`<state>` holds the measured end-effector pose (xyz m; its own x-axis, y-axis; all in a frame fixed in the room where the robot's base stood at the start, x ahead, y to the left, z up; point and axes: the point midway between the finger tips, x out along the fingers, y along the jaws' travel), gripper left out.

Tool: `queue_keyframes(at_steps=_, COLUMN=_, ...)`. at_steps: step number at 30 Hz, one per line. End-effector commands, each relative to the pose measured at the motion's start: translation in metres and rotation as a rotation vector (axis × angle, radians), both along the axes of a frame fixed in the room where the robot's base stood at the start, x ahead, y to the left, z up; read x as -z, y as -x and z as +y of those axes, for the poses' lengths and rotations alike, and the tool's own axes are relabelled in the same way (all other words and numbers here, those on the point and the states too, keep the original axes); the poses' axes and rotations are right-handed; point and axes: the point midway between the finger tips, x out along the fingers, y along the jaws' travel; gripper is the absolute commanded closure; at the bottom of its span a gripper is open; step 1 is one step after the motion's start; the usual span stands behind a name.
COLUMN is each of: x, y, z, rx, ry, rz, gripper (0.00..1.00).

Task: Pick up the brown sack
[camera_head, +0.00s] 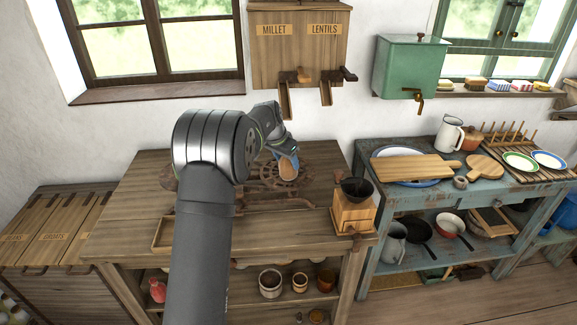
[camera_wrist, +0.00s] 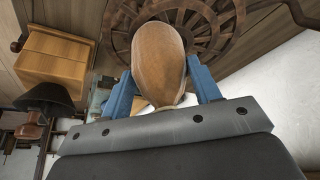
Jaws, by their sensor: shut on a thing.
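My gripper (camera_head: 287,160) is over the wooden table, above a dark spoked iron wheel. In the wrist view its two blue fingers (camera_wrist: 162,78) are closed on a brown rounded thing (camera_wrist: 158,58). This thing is smooth and oval, with a wood-like surface, and it narrows toward the gripper. I cannot tell whether it is the brown sack; no other sack is plainly in view.
A wooden coffee grinder (camera_head: 354,208) stands at the table's right end. A shallow wooden tray (camera_head: 163,235) lies at the left front. The millet and lentils dispenser (camera_head: 297,45) hangs on the wall above. A blue bench (camera_head: 372,180) with boards and plates stands to the right.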

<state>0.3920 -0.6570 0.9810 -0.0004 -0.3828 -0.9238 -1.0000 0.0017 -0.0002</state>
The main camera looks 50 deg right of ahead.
Motion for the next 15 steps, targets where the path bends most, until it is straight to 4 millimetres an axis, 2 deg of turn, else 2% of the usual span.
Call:
queue_keyframes(at_steps=1, x=0.0, y=0.0, z=0.0, rx=0.0, ry=0.0, rz=0.0, gripper=0.74)
queue_keyframes(at_steps=2, x=-0.001, y=0.0, z=0.0, rx=0.0, ry=0.001, rz=-0.001, gripper=0.78)
queue_keyframes(at_steps=10, x=-0.003, y=0.0, z=0.0, rx=0.0, ry=0.001, rz=-0.001, gripper=0.78)
queue_keyframes(at_steps=15, x=-0.017, y=0.0, z=-0.001, rx=0.0, ry=0.003, rz=-0.002, gripper=0.78)
